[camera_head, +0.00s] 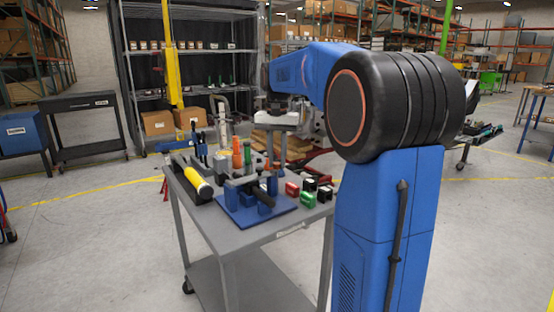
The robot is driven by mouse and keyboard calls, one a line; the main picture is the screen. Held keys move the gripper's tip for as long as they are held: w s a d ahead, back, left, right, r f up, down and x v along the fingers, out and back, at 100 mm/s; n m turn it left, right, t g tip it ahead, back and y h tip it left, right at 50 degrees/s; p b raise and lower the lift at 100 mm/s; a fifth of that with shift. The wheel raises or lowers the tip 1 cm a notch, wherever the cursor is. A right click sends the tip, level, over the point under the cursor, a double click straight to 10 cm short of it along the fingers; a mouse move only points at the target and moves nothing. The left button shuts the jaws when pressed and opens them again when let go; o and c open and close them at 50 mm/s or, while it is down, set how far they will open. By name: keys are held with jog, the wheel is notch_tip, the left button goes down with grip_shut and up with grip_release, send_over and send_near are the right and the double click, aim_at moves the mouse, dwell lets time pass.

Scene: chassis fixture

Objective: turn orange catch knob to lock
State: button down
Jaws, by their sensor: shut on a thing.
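The chassis fixture (236,215) is a blue plate with blue blocks and dark bars on the grey cart top. A small orange part (269,165), which looks like the catch knob, shows at the back of the fixture. My gripper (272,146) hangs from the blue arm over the back of the cart, just above this part. Its fingers are small and partly lost among the dark parts. It appears shut on the orange catch knob. The knob's angle is too small to read.
On the grey cart (245,238), a yellow-and-black cylinder (198,182) lies left of the fixture. Orange upright pieces (237,153) stand behind it. Red, green and black blocks (307,199) sit at its right.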

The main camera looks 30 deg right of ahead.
aim_at(277, 163)
jog(key=c, duration=1.5)
grip_release()
jog(key=shift+c, duration=0.2)
jog(key=shift+r, duration=0.15)
notch_tip(277, 163, up, 17)
jog(key=s+a+f+n+t, duration=0.1)
jog(key=s+a+f+n, duration=0.2)
jog(key=s+f, duration=0.7)
jog(key=s+a+f+n+t, duration=0.2)
jog(key=s+a+f+n, duration=0.1)
jog(key=s+a+f, duration=0.5)
jog(key=s+a+f+n+t, duration=0.1)
jog(key=s+a+f, duration=0.5)
jog(key=s+f, duration=0.6)
notch_tip(277, 163, down, 3)
jog(key=shift+s+f+n+t, duration=0.2)
jog(key=shift+n+t, duration=0.2)
jog(key=shift+n, duration=0.5)
